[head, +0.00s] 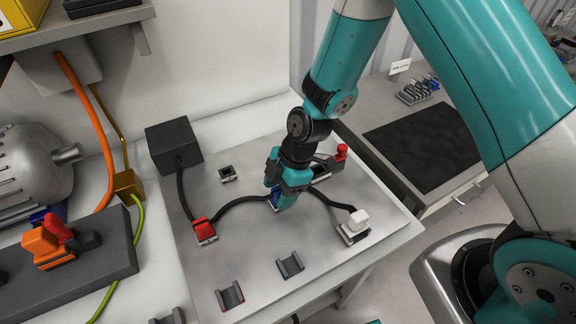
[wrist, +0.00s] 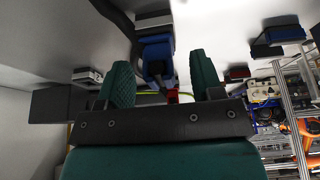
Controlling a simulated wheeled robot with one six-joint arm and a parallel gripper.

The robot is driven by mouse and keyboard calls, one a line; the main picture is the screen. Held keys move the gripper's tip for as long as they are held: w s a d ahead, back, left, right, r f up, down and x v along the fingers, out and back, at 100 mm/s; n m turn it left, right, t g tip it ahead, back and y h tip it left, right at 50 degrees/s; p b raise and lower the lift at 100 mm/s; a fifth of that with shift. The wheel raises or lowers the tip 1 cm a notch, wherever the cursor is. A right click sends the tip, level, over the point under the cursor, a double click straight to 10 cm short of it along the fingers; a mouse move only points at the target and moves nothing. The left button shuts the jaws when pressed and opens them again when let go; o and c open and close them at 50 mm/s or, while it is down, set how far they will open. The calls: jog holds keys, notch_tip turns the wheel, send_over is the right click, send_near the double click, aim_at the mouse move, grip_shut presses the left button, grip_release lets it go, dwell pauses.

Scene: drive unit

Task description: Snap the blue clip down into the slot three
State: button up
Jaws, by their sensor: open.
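The blue clip (head: 275,198) is on the dark cable at the middle of the grey metal plate (head: 205,270), partly hidden by my gripper. My gripper (head: 281,187) points down at it, jaws open. In the wrist view the blue clip (wrist: 156,52) shows between and beyond the two green fingers (wrist: 163,82), with a visible gap to each. It seems to sit over a grey holder (wrist: 154,20); I cannot tell whether it is pressed fully in. No slot numbers are readable, so I cannot tell which is slot three.
A red clip (head: 204,231) and a white clip (head: 356,221) sit on the cable to either side. Empty grey holders (head: 290,264) stand at the front of the plate. A black box (head: 174,145) feeds the cable. A red-knobbed part (head: 341,152) stands close behind my gripper.

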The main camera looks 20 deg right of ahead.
jog(key=a+v, duration=0.1)
jog(key=v, duration=2)
jog(key=shift+s+r+p, duration=0.2)
jog(key=shift+r+p, duration=0.2)
jog(key=shift+r, duration=0.05)
jog(key=shift+a, duration=0.15)
jog(key=s+r+m+t+b, duration=0.1)
jog(key=s+r+m, duration=0.4)
jog(key=s+m, duration=0.8)
jog(key=s+b, duration=0.1)
jog(key=s, duration=0.4)
jog(key=shift+a+r+m+b, duration=0.2)
jog(key=shift+r+m+b, duration=0.1)
jog(key=shift+r+b, duration=0.1)
